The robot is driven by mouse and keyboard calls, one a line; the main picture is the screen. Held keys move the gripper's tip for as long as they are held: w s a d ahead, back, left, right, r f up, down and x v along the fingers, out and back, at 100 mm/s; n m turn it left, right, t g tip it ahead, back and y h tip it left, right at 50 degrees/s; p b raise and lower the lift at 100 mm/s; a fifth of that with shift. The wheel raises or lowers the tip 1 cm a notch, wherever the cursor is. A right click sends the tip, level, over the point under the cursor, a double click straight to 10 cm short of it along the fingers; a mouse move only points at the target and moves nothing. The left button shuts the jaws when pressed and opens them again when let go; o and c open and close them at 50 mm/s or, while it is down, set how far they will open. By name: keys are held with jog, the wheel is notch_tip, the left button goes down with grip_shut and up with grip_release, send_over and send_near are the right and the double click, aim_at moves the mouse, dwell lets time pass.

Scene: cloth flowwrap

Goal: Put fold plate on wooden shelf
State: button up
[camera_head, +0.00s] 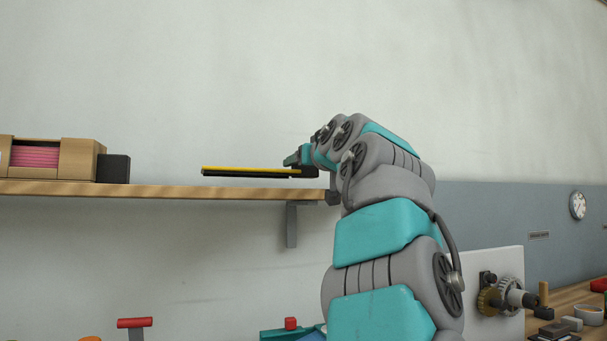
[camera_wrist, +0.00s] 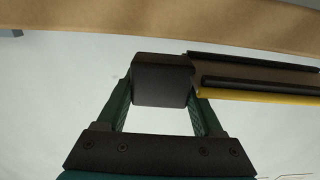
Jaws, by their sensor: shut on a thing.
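The fold plate (camera_head: 250,171) is a thin flat piece with a yellow edge above a black one. It is roughly level, just above the right part of the wooden shelf (camera_head: 170,191), with a narrow gap between them in the head view. My gripper (camera_head: 299,160) is at the plate's right end, mostly hidden by my arm. In the wrist view my gripper (camera_wrist: 163,88) is shut on the plate's black end block, and the plate (camera_wrist: 262,90) extends to the right. The shelf (camera_wrist: 130,24) crosses the top of that view as a tan band.
A wooden box with pink contents (camera_head: 45,158) and a small black block (camera_head: 113,169) stand on the shelf's left part. The shelf right of them is clear up to the plate. A grey bracket (camera_head: 291,226) supports the shelf. Tools and parts lie below.

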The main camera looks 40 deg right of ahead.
jog(key=shift+f, duration=1.15)
jog(key=shift+f, duration=0.15)
jog(key=o, duration=1.4)
jog(key=shift+o, duration=0.2)
jog(key=shift+s+r, duration=0.1)
jog(key=shift+r, duration=0.1)
jog(key=v, duration=1.2)
jog(key=shift+f, duration=0.1)
